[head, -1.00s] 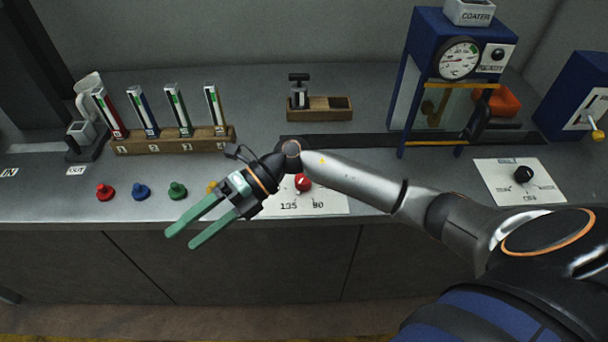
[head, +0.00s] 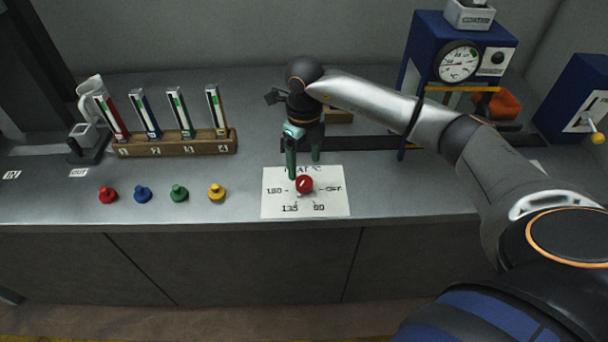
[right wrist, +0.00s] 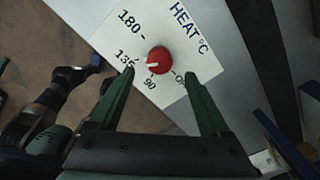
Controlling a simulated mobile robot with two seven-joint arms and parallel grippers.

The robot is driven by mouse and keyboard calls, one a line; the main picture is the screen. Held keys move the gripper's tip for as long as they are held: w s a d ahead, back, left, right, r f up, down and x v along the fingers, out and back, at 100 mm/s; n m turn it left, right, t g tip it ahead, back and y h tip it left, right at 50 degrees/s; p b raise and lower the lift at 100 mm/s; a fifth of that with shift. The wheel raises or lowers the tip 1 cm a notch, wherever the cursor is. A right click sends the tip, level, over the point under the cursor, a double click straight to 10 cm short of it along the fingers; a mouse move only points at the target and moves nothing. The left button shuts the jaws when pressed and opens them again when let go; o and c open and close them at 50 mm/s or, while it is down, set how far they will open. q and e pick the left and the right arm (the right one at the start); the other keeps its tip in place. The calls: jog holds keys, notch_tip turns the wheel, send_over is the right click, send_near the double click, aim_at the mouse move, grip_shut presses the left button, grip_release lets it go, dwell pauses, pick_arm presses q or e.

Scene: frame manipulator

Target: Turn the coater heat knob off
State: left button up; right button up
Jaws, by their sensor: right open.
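The heat knob (head: 305,184) is red and round with a white pointer mark, on a white plate (head: 275,205) marked with temperatures and OFF. In the right wrist view the knob (right wrist: 160,58) shows between my open fingertips, its white mark turned toward the 135 side. My right gripper (head: 304,166) points down above the back edge of the plate, close behind the knob. It also shows in the right wrist view (right wrist: 159,76), its green fingers apart and empty, not closed on the knob. My left gripper does not show.
A red peg (head: 108,195), a blue peg (head: 142,194), a green peg (head: 179,193) and a yellow peg (head: 217,193) stand left of the plate. A wooden rack (head: 175,145) with tubes is behind them. The blue coater (head: 425,45) stands back right.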

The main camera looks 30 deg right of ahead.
aim_at(304, 180)
notch_tip(304, 180, down, 6)
jog(key=shift+r, duration=0.1)
jog(key=shift+c, duration=0.4)
grip_shut()
dwell(0.4)
